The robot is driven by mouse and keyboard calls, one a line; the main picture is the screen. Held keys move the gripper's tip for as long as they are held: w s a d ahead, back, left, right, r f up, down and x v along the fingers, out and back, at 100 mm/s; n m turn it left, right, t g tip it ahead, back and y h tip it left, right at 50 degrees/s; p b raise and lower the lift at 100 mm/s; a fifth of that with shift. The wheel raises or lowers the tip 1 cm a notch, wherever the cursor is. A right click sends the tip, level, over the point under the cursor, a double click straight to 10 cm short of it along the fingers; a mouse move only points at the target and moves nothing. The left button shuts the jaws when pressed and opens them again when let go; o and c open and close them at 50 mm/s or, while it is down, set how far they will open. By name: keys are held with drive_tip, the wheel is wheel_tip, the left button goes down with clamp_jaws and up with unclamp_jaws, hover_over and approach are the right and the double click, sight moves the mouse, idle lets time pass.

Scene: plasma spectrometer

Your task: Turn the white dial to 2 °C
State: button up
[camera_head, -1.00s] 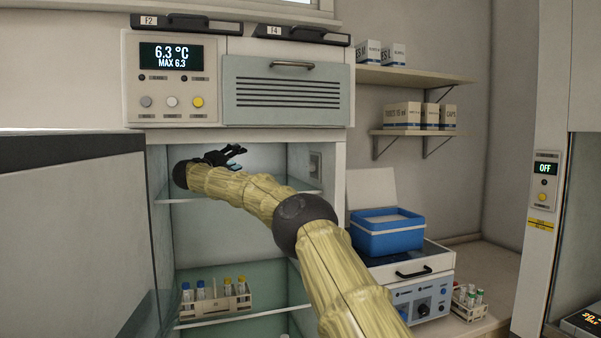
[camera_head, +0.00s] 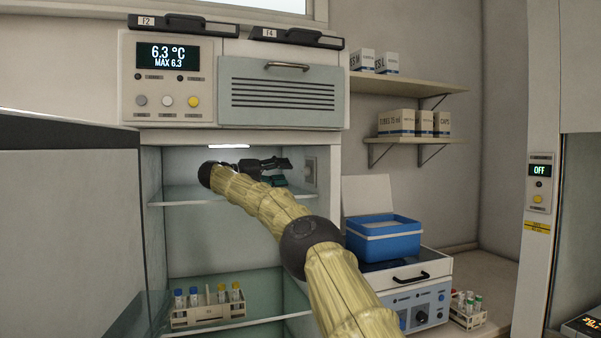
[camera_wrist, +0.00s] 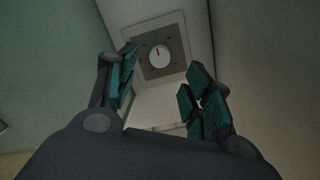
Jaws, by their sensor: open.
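The white dial (camera_wrist: 159,56) shows in the wrist view, round with a red mark near its top, on a square grey-brown plate. My gripper (camera_wrist: 165,84) is open and empty, its teal-padded fingers apart on either side below the dial, not touching it. In the head view my gripper (camera_head: 280,172) is inside the open fridge's upper compartment, pointing right towards a grey plate (camera_head: 310,172) on the inner side wall. The dial face is too small and oblique to tell there. The display (camera_head: 168,56) above reads 6.3 °C, MAX 6.3.
The fridge door (camera_head: 70,215) stands open at left. A glass shelf (camera_head: 180,195) lies just below my gripper. A tube rack (camera_head: 208,310) stands on the lower shelf. Right of the fridge are a blue box (camera_head: 383,240) and another rack (camera_head: 466,316).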

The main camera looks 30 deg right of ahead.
sight(303, 171)
drive_tip(key=d, duration=0.2)
drive_tip(key=d+p, duration=0.1)
drive_tip(key=d, duration=0.1)
drive_tip(key=s+d, duration=0.1)
drive_tip(key=d, duration=0.1)
drive_tip(key=shift+d, duration=0.4)
drive_tip(key=shift+p, duration=0.3)
drive_tip(key=c, duration=1)
